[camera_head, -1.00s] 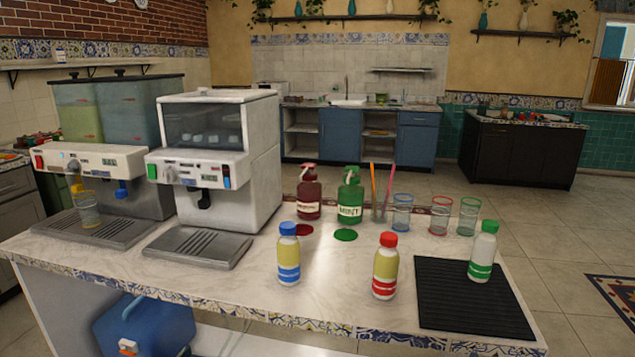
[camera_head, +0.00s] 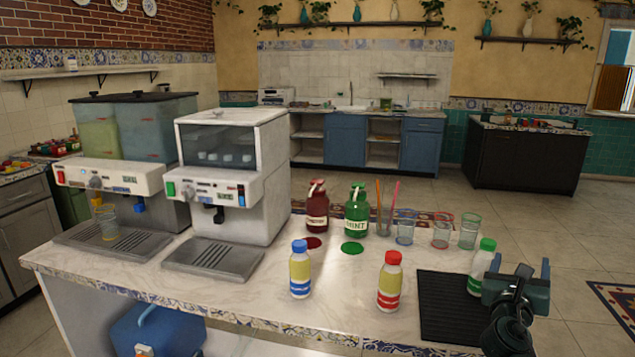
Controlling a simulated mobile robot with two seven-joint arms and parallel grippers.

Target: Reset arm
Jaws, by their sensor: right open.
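My right gripper (camera_head: 516,275) is in the head view at the lower right, over the right end of the counter. It is open, and I see nothing held in it. The green-capped bottle (camera_head: 481,268) stands upright on the black mat (camera_head: 440,308), just left of the gripper and partly hidden by it. I cannot tell whether they touch. The blue-capped bottle (camera_head: 300,270) and the red-capped bottle (camera_head: 390,282) stand upright on the counter to the left. My left gripper is not in view.
Two dispensers (camera_head: 235,170) stand on the left of the counter (camera_head: 345,300). A red pump bottle (camera_head: 317,208), a green mint bottle (camera_head: 357,212) and glasses (camera_head: 441,230) line the back edge. A small glass (camera_head: 106,222) is under the left dispenser. A blue cooler (camera_head: 155,335) sits below.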

